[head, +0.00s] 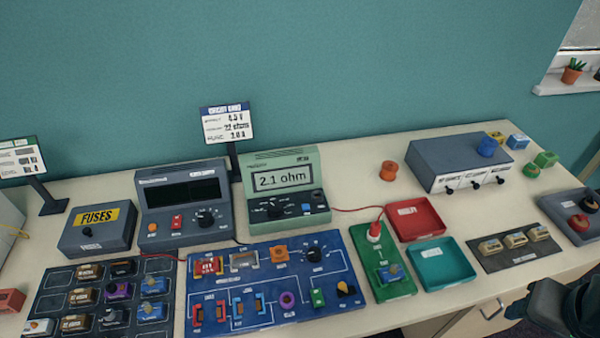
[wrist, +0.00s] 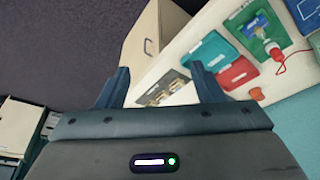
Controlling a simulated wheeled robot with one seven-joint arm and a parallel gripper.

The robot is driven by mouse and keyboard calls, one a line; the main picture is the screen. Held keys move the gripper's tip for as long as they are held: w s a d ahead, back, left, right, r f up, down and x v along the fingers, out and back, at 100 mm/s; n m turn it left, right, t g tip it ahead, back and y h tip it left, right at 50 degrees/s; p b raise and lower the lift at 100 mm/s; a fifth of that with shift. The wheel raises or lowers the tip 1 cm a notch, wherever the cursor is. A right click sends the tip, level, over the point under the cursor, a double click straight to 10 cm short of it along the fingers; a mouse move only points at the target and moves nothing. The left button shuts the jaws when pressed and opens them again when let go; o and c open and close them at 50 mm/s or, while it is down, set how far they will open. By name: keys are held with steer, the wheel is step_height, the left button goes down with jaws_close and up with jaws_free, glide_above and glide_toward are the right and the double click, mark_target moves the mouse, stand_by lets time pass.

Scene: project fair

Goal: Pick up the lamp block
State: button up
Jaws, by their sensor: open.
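My gripper (wrist: 160,70) is open and empty in the wrist view, its two dark fingers apart above the table's edge. In the head view its dark arm end (head: 548,305) shows at the lower right, off the table's front edge and apart from every block. I cannot tell for certain which block is the lamp block. Small blocks include a yellow block (head: 495,136), a blue and white block (head: 517,141) and a green block (head: 546,158) at the back right. A blue block (head: 390,273) sits on the green board (head: 397,291), which also shows in the wrist view (wrist: 279,34).
A red tray (head: 434,222) and teal tray (head: 458,272) lie beside a dark plate (head: 492,267) with small blocks. A grey box (head: 440,160), a meter (head: 285,190) reading 2.1 ohm and a blue circuit board (head: 262,320) crowd the table. Bare tabletop lies around the orange piece (head: 388,171).

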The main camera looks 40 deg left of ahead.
steer(key=shift+a, duration=0.1)
steer(key=n+g+b, duration=0.4)
steer(key=n, duration=2.4)
glide_toward(396, 264)
step_height(396, 264, down, 12)
steer(key=shift+s+f+p, duration=0.1)
steer(key=shift+p, duration=0.75)
jaws_close()
